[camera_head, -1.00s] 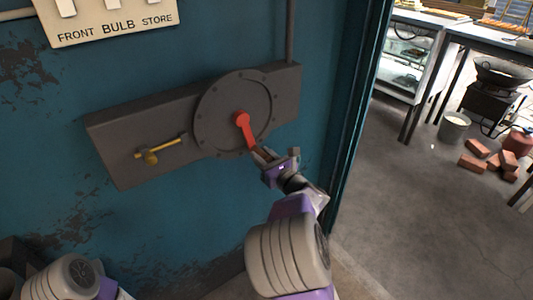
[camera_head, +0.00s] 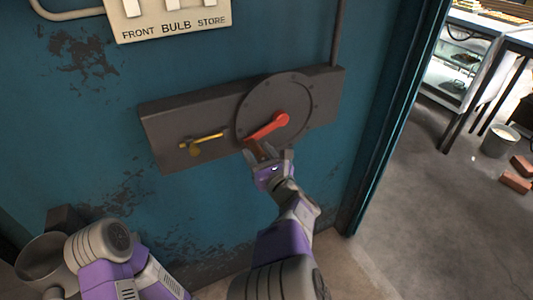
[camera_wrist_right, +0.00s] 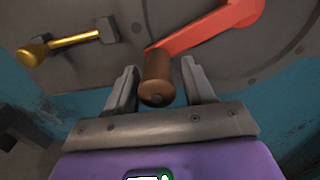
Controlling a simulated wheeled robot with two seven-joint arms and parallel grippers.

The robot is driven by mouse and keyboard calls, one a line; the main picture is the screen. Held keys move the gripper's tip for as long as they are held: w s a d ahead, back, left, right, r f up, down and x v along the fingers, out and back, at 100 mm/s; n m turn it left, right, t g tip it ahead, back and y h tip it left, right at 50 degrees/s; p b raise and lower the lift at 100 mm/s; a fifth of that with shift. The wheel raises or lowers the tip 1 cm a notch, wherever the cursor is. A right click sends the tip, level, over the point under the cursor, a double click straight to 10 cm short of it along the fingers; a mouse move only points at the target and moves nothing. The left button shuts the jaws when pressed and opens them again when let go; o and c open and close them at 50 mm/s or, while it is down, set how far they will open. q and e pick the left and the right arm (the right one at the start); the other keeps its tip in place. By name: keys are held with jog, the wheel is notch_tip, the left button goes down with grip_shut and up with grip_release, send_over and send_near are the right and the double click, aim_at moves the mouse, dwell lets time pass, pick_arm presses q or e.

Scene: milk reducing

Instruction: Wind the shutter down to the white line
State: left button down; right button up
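A red crank (camera_head: 266,127) sits on a round grey disc (camera_head: 300,92) on the blue wall. It points down and left from its hub, with a brown grip (camera_head: 254,149) at its end. My right gripper (camera_head: 268,160) is at this grip. In the right wrist view, the brown grip (camera_wrist_right: 158,80) stands between the two fingers of my right gripper (camera_wrist_right: 160,88), with a narrow gap on each side. The red arm (camera_wrist_right: 210,28) runs up to the right there. My left arm shows at lower left, but its gripper does not show. No shutter or white line is visible.
A brass lever (camera_head: 207,142) is on the grey plate (camera_head: 165,120) left of the disc. Right of the wall edge lie open floor (camera_head: 420,200), a bucket (camera_head: 499,142), bricks (camera_head: 516,183) and a dark-legged table (camera_head: 520,45).

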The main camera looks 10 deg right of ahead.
jog(key=shift+o, duration=1.4)
jog(key=shift+w+d+f, duration=0.1)
jog(key=shift+f, duration=0.05)
jog(key=shift+d, duration=0.1)
jog(key=v, duration=1.2)
